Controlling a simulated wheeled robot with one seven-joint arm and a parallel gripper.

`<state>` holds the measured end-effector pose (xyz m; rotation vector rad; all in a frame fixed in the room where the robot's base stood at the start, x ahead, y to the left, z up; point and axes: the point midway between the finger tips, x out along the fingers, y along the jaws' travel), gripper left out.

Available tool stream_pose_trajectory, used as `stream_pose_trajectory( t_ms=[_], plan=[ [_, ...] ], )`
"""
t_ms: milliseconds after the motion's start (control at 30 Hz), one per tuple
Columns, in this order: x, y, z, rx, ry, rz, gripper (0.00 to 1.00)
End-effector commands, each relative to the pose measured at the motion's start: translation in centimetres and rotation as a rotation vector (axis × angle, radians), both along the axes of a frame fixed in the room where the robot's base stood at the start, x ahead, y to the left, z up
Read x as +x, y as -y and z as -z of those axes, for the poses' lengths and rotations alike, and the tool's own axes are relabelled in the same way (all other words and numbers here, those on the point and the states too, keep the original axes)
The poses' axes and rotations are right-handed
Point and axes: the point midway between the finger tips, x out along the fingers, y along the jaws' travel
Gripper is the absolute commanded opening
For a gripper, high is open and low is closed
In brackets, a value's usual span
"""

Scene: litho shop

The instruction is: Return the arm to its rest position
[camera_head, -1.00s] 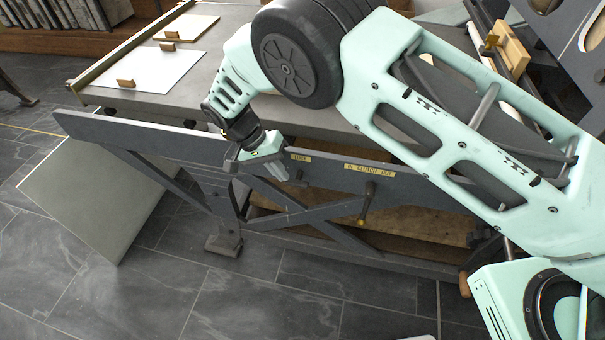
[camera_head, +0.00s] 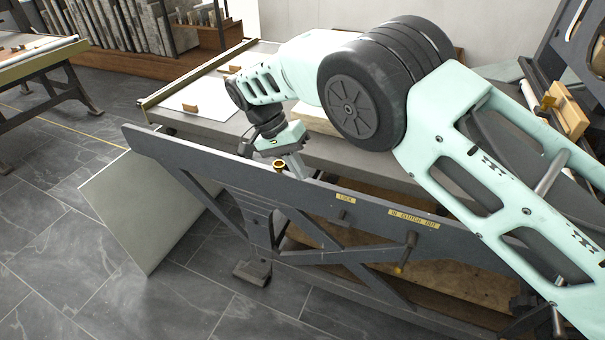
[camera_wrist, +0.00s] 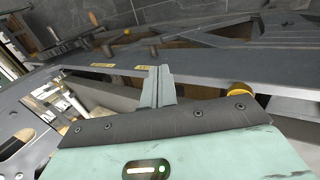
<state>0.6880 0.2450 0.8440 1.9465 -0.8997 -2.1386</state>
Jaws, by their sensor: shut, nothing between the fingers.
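My arm reaches in from the right in the head view, bent at a large dark joint, with its wrist hanging down over the press. My gripper (camera_head: 295,166) is shut and empty, pointing down just behind the dark side rail (camera_head: 200,165) of the press. In the wrist view the shut fingers (camera_wrist: 158,88) show at the centre, with the rail crossing beyond them. I cannot tell whether the fingers touch the rail.
The press bed (camera_head: 345,150) lies behind the rail, with a white sheet (camera_head: 205,97) on it. A brass knob (camera_head: 279,166) stands by the gripper. A pale panel (camera_head: 150,205) leans below the rail at left. Slate floor (camera_head: 60,290) is open at front left.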

Motion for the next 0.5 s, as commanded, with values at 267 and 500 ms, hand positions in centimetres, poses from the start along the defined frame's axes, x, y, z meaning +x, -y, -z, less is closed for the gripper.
stream_pose_trajectory(
  t_ms=[267, 500],
  plan=[
    [0.0, 0.0, 0.0, 0.000, 0.000, 0.000, 0.00],
    [-0.2, 0.5, -1.4, 0.041, -0.021, -0.015, 0.00]
  ],
)
